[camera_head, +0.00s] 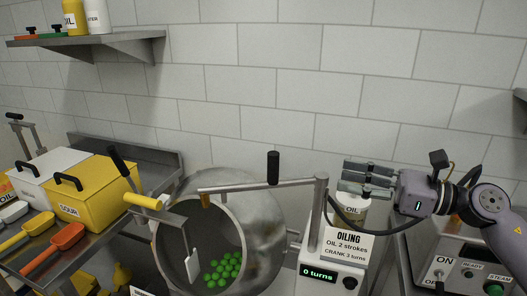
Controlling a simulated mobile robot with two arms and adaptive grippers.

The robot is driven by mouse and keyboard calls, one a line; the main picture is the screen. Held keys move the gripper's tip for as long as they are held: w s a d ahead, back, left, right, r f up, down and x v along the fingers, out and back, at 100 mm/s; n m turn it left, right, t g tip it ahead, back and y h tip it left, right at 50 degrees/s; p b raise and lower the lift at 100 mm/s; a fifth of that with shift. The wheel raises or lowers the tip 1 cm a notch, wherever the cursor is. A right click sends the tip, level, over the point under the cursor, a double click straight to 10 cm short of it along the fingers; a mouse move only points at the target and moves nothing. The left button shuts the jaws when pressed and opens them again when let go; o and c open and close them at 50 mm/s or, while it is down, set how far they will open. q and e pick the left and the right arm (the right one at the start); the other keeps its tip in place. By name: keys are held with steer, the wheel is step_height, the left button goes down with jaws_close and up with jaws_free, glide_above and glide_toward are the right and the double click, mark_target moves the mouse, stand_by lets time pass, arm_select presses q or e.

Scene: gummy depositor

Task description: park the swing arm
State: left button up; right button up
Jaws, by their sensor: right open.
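The swing arm (245,187) is a thin grey bar reaching left from an upright post (320,210), across the mouth of the round steel drum (262,225). An oil container (351,212) shows below the fingers, partly hidden. My left gripper is not in view.
Green balls (223,268) lie in the drum beside a white paddle (193,266). A display box (318,273) reading "0 turns" stands below the post. Yellow (92,193) and white bins stand left; an ON/STEAM panel (465,272) stands right. A shelf (90,44) hangs upper left.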

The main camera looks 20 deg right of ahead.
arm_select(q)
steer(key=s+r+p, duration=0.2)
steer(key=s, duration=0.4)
arm_select(e)
steer(key=p, duration=0.4)
glide_toward(273, 162)
steer(key=w+a, duration=0.1)
steer(key=w, duration=0.2)
steer(key=p+x, duration=0.1)
steer(key=x, duration=0.2)
steer(key=p+x, duration=0.2)
steer(key=x, duration=0.2)
steer(key=shift+s+a+f, duration=0.1)
steer(key=shift+a+f, duration=0.05)
steer(key=shift+f, duration=0.1)
steer(key=shift+w+a+f, duration=0.2)
steer(key=shift+a, duration=0.15)
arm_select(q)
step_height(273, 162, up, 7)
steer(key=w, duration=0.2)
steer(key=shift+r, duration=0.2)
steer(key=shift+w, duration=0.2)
arm_select(e)
steer(key=shift+c, duration=1.2)
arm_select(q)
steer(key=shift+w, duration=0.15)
arm_select(e)
jaws_close()
